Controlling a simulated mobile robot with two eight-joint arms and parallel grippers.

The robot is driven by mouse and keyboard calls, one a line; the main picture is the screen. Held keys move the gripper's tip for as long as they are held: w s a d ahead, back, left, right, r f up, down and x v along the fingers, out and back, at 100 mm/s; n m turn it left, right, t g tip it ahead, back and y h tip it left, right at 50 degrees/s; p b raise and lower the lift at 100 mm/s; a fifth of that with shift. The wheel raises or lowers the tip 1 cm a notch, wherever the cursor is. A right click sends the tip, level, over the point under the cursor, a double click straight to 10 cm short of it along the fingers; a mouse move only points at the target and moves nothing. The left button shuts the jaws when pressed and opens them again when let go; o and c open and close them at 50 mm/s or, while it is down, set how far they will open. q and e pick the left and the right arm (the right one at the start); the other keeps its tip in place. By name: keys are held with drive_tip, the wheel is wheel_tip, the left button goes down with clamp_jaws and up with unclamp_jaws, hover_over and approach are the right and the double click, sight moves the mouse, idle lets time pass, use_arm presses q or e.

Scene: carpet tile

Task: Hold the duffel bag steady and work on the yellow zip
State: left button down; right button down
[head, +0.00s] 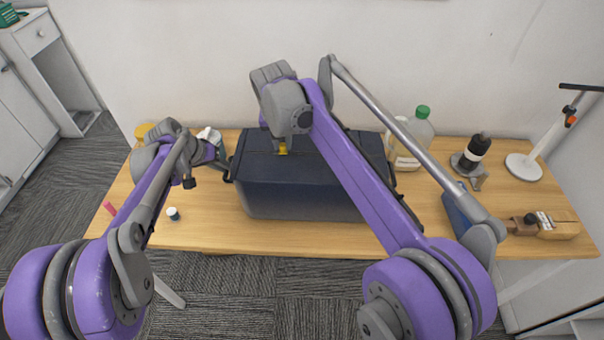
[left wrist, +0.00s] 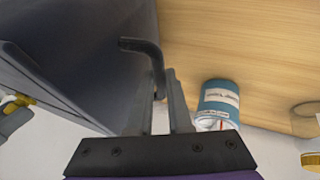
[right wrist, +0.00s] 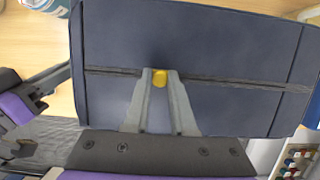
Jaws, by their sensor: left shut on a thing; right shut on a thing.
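The dark navy duffel bag (head: 300,200) stands upright on the wooden table. My left gripper (head: 222,176) is at the bag's left end, shut on a dark end tab (left wrist: 143,46) that sticks out from the bag (left wrist: 95,45). My right gripper (head: 283,143) is above the bag's top, shut on the yellow zip pull (right wrist: 159,78). The pull sits on the dark zip line (right wrist: 225,81) that runs along the top of the bag (right wrist: 200,40). Whether the zip is parted on either side of the pull I cannot tell. My right arm hides part of the bag in the head view.
A blue-and-white can (left wrist: 219,101) stands close beside my left gripper.

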drive_tip(key=shift+d, duration=2.45)
drive_tip(key=shift+d, duration=2.5)
drive_tip(key=shift+d, duration=2.6)
drive_tip(key=shift+d, duration=2.35)
